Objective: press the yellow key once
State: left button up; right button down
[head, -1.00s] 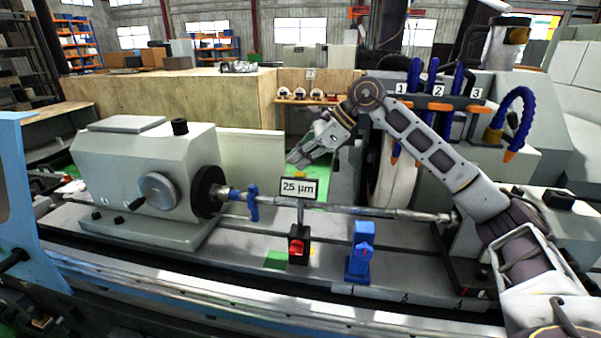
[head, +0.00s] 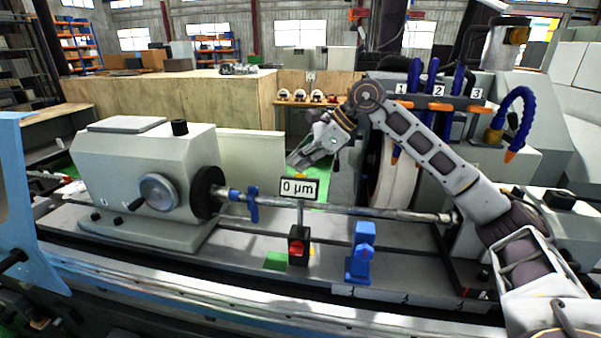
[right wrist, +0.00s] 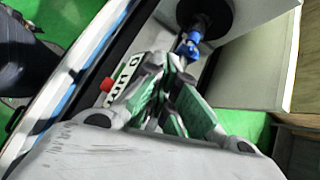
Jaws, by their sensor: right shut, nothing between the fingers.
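A small yellow patch (head: 312,250) shows beside the black block (head: 299,232) with a red front, on the machine bed. It is mostly hidden, so I cannot tell whether it is the yellow key. A sign (head: 299,189) reading 0 µm stands above that block; it also shows in the right wrist view (right wrist: 122,80). My right gripper (head: 292,163) is shut and empty, above and behind the sign in the head view. In the right wrist view my fingers (right wrist: 170,75) hide part of the bed. My left gripper is out of view.
A long shaft (head: 350,210) runs across the bed between the grey headstock (head: 140,175) and the right side. A blue block (head: 361,255) stands right of the black one. The grinding wheel (head: 390,180) is behind my right arm. A green patch (head: 276,260) lies left of the black block.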

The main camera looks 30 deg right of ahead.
jog(key=shift+r, duration=0.15)
jog(key=shift+w+d+r+p, duration=0.15)
jog(key=shift+w+r+p, duration=0.15)
jog(key=shift+r+p, duration=0.45)
jog(key=r+p, duration=0.1)
jog(key=w+r+p, duration=0.1)
jog(key=r+p, duration=0.1)
jog(key=d+r+p, duration=0.1)
jog(key=shift+w+d+r, duration=0.1)
jog(key=shift+w+r, duration=0.15)
jog(key=shift+r, duration=0.05)
dwell(0.6)
jog(key=shift+f, duration=0.1)
dwell(0.7)
